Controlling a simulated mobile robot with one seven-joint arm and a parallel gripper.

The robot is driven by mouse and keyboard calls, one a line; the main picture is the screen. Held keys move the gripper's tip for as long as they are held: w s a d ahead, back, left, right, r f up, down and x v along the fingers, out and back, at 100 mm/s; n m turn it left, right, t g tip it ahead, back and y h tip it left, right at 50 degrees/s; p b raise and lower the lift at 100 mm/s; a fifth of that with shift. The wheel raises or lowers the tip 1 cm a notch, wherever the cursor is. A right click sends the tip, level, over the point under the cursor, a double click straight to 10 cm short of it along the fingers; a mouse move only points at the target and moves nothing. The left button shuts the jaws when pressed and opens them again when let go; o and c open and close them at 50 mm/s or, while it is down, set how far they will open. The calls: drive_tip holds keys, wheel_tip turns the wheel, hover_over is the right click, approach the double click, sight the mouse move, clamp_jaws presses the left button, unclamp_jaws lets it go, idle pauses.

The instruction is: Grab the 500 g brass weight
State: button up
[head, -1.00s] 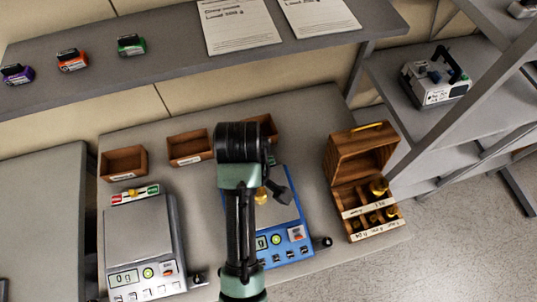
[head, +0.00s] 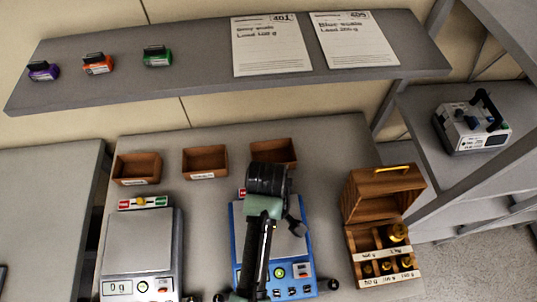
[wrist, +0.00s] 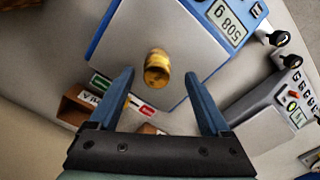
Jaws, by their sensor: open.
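A brass weight (wrist: 157,68) stands on the metal pan of the blue scale (wrist: 220,85) in the wrist view. My gripper (wrist: 158,82) is open, its two blue fingers apart on either side of the weight in the picture, with nothing between them held. The weight's marking cannot be read. In the head view my arm covers the middle of the blue scale (head: 238,215) and hides the weight. The wooden weight box (head: 352,240) stands open at the right; a large brass weight (head: 396,232) sits in its back right compartment, and its back left compartment looks empty.
A grey scale (head: 140,240) reading 0 g stands left of the blue one. Three small wooden trays (head: 205,160) line the table's back. Above them, a shelf (head: 200,75) holds three small coloured devices and two papers. A white device (head: 470,125) sits on the right rack.

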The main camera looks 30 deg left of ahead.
drive_tip(key=shift+w+d+f+p, duration=0.15)
drive_tip(key=shift+f+p, duration=0.25)
drive_tip(key=shift+f, duration=1.75)
clamp_jaws()
